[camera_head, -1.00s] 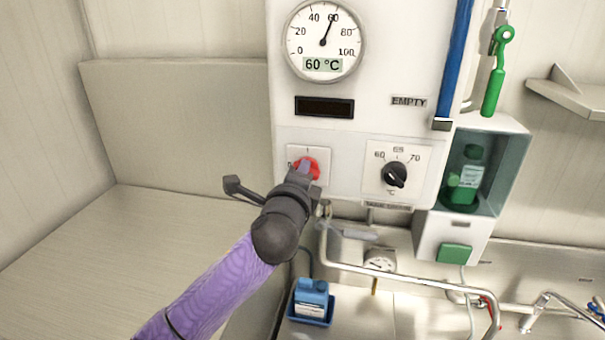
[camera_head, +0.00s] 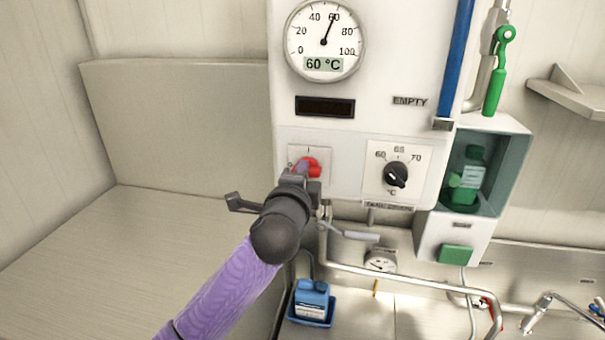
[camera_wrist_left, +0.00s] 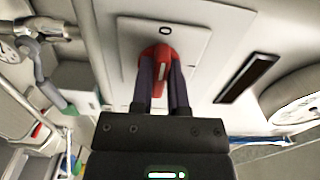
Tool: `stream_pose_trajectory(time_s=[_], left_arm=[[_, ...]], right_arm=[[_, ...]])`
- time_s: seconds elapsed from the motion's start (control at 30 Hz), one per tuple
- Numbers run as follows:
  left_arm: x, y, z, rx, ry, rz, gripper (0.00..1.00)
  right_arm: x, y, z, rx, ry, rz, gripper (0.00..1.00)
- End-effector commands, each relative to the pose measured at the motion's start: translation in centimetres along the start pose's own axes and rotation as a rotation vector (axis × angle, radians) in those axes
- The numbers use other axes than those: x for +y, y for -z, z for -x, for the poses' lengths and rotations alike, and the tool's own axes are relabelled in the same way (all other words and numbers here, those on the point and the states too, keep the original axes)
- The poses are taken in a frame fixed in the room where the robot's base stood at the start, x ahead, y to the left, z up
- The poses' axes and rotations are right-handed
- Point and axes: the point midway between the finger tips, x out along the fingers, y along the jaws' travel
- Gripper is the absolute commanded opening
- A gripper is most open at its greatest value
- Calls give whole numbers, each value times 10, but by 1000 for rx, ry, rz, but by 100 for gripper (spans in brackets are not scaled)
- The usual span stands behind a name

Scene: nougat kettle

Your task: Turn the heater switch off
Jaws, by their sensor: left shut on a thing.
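The heater switch is a red rotary knob (camera_head: 313,168) on a pale square plate (camera_head: 323,155) at the lower left of the white control panel. In the left wrist view the red knob (camera_wrist_left: 158,54) sits between my two fingers, with a "0" on the plate beyond it. My left gripper (camera_head: 301,170) is shut on the knob, and the fingers and wrist cover part of the plate in the head view. My right gripper is not in view.
A black temperature dial (camera_head: 396,175) is right of the switch. A round gauge (camera_head: 324,41) above reads 60 °C. A metal pipe (camera_head: 400,281) runs below the panel. A blue canister (camera_head: 311,300) stands in a tray below. The left counter is clear.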

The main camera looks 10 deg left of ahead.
Motion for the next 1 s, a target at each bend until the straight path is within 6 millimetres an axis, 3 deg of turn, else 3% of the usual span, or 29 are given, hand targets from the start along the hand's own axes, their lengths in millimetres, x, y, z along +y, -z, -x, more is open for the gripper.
stream_pose_trajectory(time_s=[0.13,0.17,0.3,0.67,1.0], left_arm=[[1,0,0,0,-4,2,0],[1,0,0,0,-4,2,23],[1,0,0,0,-3,1,53],[1,0,5,0,-1,0,54],[4,0,74,2,-1,0,54]], right_arm=[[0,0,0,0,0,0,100],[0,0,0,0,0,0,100],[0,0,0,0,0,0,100],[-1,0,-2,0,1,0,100],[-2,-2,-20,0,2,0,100]])
